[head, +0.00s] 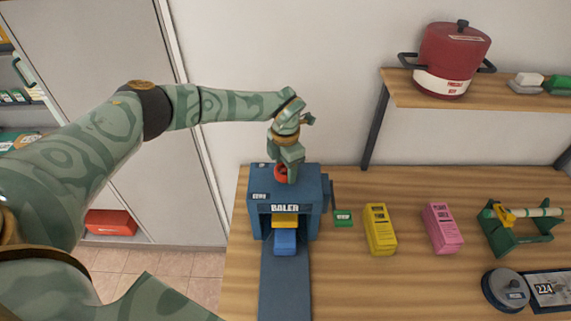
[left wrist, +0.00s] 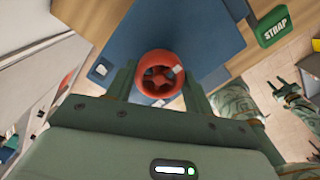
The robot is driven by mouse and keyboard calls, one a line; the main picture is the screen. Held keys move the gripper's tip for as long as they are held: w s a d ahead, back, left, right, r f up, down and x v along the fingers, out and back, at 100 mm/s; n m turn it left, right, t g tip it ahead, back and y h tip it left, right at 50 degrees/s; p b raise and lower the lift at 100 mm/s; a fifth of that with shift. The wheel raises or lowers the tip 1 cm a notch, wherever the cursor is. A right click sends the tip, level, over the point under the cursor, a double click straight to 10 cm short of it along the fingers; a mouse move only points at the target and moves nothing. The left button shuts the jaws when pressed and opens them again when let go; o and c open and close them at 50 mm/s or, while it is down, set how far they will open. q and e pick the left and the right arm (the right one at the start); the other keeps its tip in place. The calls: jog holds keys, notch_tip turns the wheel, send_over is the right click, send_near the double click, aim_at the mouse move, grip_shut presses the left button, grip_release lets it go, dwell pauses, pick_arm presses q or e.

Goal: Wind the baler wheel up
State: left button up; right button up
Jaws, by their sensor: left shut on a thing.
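The blue baler (head: 284,200) stands at the left end of the wooden table, with yellow and blue blocks in its front opening. Its red wheel (head: 280,173) is on top, partly hidden by my left gripper (head: 289,170). In the left wrist view the round red wheel (left wrist: 160,75) sits between the two fingers of my left gripper (left wrist: 158,88). The left gripper is shut on the wheel from above. My right gripper (left wrist: 283,92) shows small at the right of the left wrist view; its jaws are hard to judge.
A green strap button (head: 343,218) is right of the baler. A yellow box (head: 380,230), a pink box (head: 442,228), a green roll holder (head: 520,228) and a scale (head: 507,290) stand further right. A shelf (head: 400,88) holds a red pot (head: 453,60).

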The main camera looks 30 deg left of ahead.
pick_arm(q)
jog(key=n, duration=0.2)
jog(key=n+p, duration=0.1)
jog(key=n, duration=0.1)
jog(key=shift+w+r+n, duration=0.1)
jog(key=shift+r+n, duration=0.1)
jog(key=shift+n, duration=0.1)
jog(key=n+p, duration=0.1)
jog(key=n, duration=0.2)
jog(key=shift+a+n+p, duration=0.1)
jog(key=shift+n+p, duration=0.25)
jog(key=shift+n, duration=0.05)
jog(key=n+p, duration=0.1)
jog(key=n, duration=0.2)
jog(key=shift+n, duration=0.3)
jog(key=n+p, duration=0.2)
jog(key=n, duration=0.1)
jog(key=shift+n, duration=0.3)
jog(key=n+p, duration=0.3)
jog(key=n, duration=0.3)
jog(key=n+p, duration=0.2)
jog(key=n, duration=0.2)
jog(key=shift+n+p, duration=0.7)
jog(key=shift+n, duration=0.4)
jog(key=shift+f+n, duration=0.1)
jog(key=shift+n, duration=0.2)
